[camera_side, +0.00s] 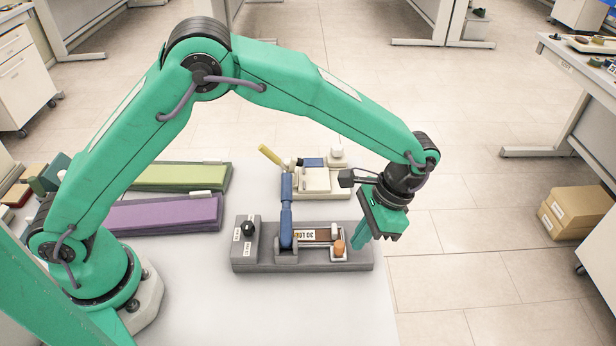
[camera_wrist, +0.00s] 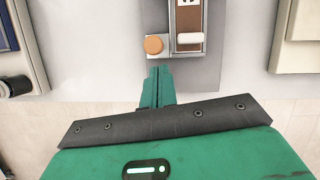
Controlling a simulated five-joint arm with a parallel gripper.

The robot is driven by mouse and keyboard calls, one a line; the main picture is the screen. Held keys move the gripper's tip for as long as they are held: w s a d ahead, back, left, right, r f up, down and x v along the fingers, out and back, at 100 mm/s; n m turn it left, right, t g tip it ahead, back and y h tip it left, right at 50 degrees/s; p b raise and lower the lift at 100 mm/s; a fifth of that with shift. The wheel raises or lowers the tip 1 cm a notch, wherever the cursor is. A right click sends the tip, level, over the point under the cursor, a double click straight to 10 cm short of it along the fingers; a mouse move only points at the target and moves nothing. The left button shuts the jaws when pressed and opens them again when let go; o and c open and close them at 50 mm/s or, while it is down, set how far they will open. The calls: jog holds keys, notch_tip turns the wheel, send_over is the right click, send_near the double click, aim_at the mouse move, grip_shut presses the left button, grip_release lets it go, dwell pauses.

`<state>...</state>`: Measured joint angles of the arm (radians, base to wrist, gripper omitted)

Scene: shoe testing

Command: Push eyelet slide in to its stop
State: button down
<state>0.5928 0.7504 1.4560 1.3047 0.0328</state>
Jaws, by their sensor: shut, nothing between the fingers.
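A grey test fixture (camera_side: 255,265) lies on the table. At its right end a small light slide plate carries an orange knob (camera_side: 339,247), likely the eyelet slide; the knob also shows in the wrist view (camera_wrist: 154,45). Beside the knob is a brown strip (camera_wrist: 191,20) with a white bar across it. My gripper (camera_side: 359,240) is shut and empty, pointing down just right of the orange knob. In the wrist view my closed fingertips (camera_wrist: 158,70) are just below the knob, with a small gap showing; whether they touch the plate is unclear.
A blue upright lever (camera_side: 286,210) and a black dial (camera_side: 247,228) stand on the fixture's left part. A cream device with a yellow handle (camera_side: 270,155) sits behind. Green (camera_side: 180,177) and purple (camera_side: 165,212) pads lie left. The table's right edge is close to the fixture.

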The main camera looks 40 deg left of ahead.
jog(key=shift+s+a, duration=0.2)
jog(key=shift+s, duration=0.1)
jog(key=shift+s+a, duration=0.4)
jog(key=shift+s, duration=0.1)
dwell(0.4)
jog(key=shift+w, duration=0.1)
jog(key=shift+w+d, duration=1.15)
jog(key=shift+w, duration=0.3)
jog(key=v, duration=1)
jog(key=shift+w+d, duration=0.3)
jog(key=shift+r, duration=0.1)
